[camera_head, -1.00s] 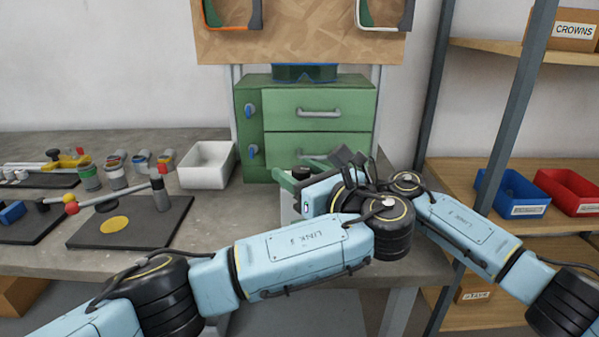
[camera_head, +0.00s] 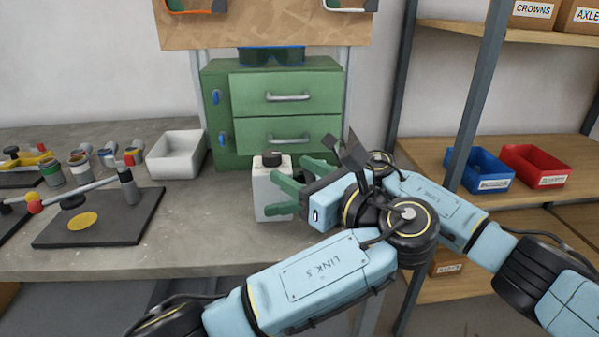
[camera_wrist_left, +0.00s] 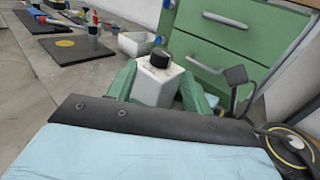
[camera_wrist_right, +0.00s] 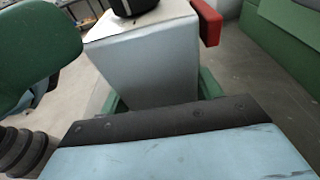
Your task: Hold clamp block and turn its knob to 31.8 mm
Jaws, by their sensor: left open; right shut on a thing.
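The clamp block is a white upright block (camera_head: 272,198) with a black knob (camera_head: 272,158) on top, standing on the bench before the green drawers. My left gripper (camera_head: 289,172) is open beside the block, its green fingers pointing towards it. In the left wrist view the block (camera_wrist_left: 157,86) and its knob (camera_wrist_left: 159,58) show between those fingers. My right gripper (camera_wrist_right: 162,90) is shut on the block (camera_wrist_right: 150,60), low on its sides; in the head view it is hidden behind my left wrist. The right wrist view cuts off the knob (camera_wrist_right: 133,6). No scale reading is legible.
A red bar (camera_wrist_right: 208,22) shows beside the block's top in the right wrist view. A white bin (camera_head: 177,155) and a dark board with a lever fixture (camera_head: 100,222) are to the left. Green drawers (camera_head: 285,100) stand close behind. Shelves with blue (camera_head: 480,170) and red bins are right.

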